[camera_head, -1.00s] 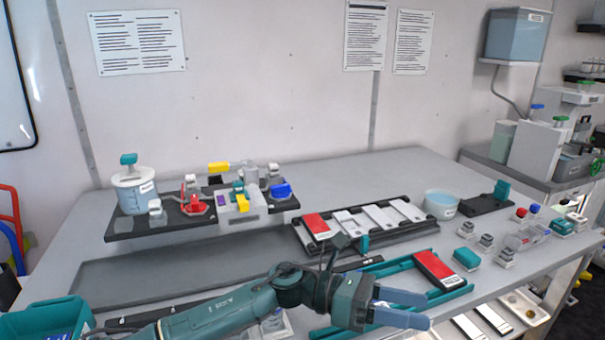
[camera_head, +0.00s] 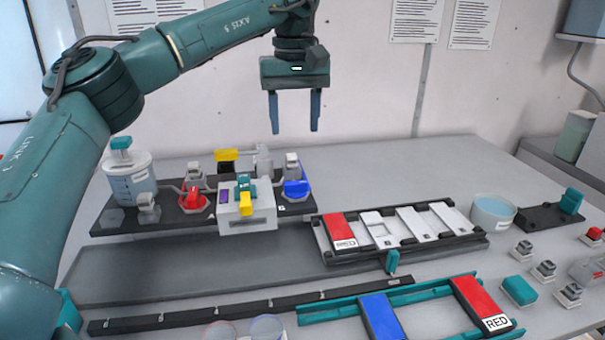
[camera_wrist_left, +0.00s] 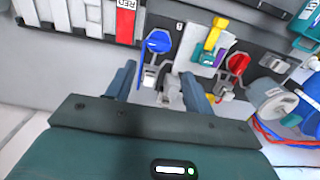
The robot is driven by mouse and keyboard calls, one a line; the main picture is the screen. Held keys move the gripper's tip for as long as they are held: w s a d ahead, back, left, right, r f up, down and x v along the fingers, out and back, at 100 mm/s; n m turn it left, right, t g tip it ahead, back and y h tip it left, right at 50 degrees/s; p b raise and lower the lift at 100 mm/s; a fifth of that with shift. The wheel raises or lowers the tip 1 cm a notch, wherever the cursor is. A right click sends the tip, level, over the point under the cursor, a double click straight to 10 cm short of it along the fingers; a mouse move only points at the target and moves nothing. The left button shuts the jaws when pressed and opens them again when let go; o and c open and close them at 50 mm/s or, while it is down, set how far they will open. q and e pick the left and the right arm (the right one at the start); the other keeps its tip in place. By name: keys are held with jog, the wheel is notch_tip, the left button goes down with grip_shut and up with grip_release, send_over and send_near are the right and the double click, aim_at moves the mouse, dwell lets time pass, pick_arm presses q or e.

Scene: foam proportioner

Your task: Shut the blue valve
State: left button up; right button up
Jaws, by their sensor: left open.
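The blue valve (camera_head: 296,188) sits at the right end of the black board (camera_head: 110,224), beside the white box with yellow and teal parts (camera_head: 262,208). It also shows in the left wrist view (camera_wrist_left: 158,41), just ahead of the left fingertips. A red valve (camera_head: 194,201) sits on the other side of the white box. My left gripper (camera_head: 295,112) points down, open and empty, well above the board and roughly over the blue valve. In the left wrist view my left gripper (camera_wrist_left: 162,80) has its two fingers apart with nothing between. My right gripper is not in view.
A clear container (camera_head: 130,178) stands at the board's left end. A rack (camera_head: 480,241) with a red-topped card (camera_head: 338,231) and white slots lies to the right. Teal rails (camera_head: 430,288) carry blue and red cards. The grey mat (camera_head: 200,267) is bare.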

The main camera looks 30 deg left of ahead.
aim_at(296, 184)
pick_arm(q)
notch_tip(296, 184, down, 12)
jog(key=shift+f+p, duration=0.1)
jog(key=shift+p, duration=0.35)
jog(key=shift+c, duration=0.4)
jog(key=c, duration=0.6)
